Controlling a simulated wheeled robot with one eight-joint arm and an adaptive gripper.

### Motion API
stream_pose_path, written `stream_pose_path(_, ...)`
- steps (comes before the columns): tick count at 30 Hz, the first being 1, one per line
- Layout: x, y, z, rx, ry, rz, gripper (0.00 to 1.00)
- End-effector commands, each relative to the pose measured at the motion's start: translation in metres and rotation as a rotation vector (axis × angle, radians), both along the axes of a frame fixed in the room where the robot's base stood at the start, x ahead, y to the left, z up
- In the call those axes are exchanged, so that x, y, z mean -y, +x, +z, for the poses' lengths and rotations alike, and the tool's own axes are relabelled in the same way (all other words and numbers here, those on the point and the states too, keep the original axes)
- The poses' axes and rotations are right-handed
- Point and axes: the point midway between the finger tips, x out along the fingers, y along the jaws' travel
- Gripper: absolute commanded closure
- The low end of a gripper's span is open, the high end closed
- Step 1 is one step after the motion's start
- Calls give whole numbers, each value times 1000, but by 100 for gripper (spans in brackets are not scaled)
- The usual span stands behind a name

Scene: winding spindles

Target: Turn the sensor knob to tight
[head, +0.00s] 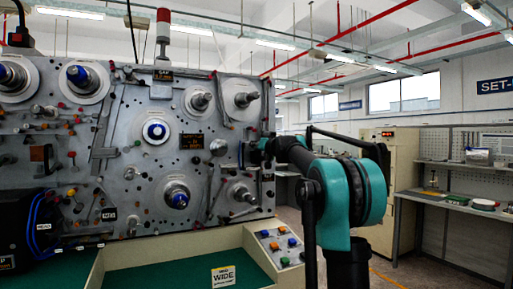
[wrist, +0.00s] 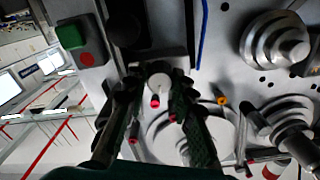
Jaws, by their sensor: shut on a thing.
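A grey knob (wrist: 159,82) with a red mark sits between the two dark fingers of my gripper (wrist: 156,92) in the wrist view. The fingers are shut on it, one on each side. In the head view my gripper (head: 252,152) is at the right part of the machine's metal panel (head: 130,110), and it hides the knob there. No tight marking can be read in either view.
Spindles (head: 241,98) and (wrist: 275,42) stick out of the panel near my gripper. A green button (wrist: 70,37) and a red button (wrist: 86,59) are beside it. A WIDE card (head: 223,276) lies on the green tray (head: 160,278) below. Open floor lies right.

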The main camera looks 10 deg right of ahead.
Motion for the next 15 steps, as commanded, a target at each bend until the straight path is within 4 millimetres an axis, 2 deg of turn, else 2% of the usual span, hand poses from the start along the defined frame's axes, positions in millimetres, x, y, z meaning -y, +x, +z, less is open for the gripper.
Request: stream_pose_path(15,0,0,0,-146,449,0,100)
